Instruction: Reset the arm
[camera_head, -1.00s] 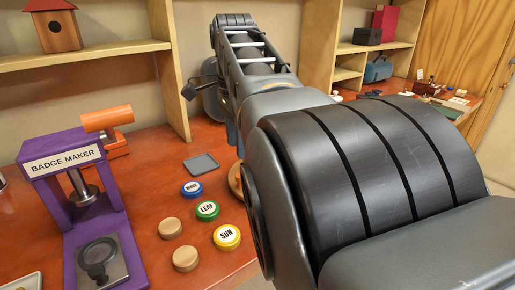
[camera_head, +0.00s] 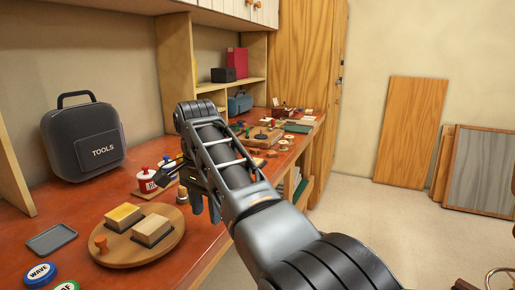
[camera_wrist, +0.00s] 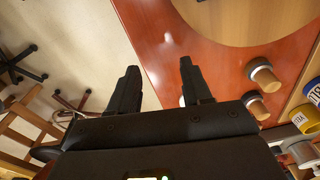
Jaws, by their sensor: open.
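My arm reaches forward from the lower right in the head view, its wrist bent down near the bench's front edge. My gripper (camera_head: 205,207) hangs there, partly hidden by my own arm. In the wrist view my gripper (camera_wrist: 158,72) shows two dark fingers spread apart with nothing between them. Beyond the fingers are the red-brown bench top (camera_wrist: 165,45) and the pale floor (camera_wrist: 85,40). The gripper is just right of the round wooden board (camera_head: 115,251) in the head view, and looks apart from it.
The round board bears two blocks (camera_head: 152,229). Left are a grey tray (camera_head: 51,239) and a WAVE badge (camera_head: 40,273). A TOOLS case (camera_head: 85,140) stands behind. Small stamps (camera_head: 147,181) stand near my gripper. Open floor (camera_head: 385,210) lies to the right.

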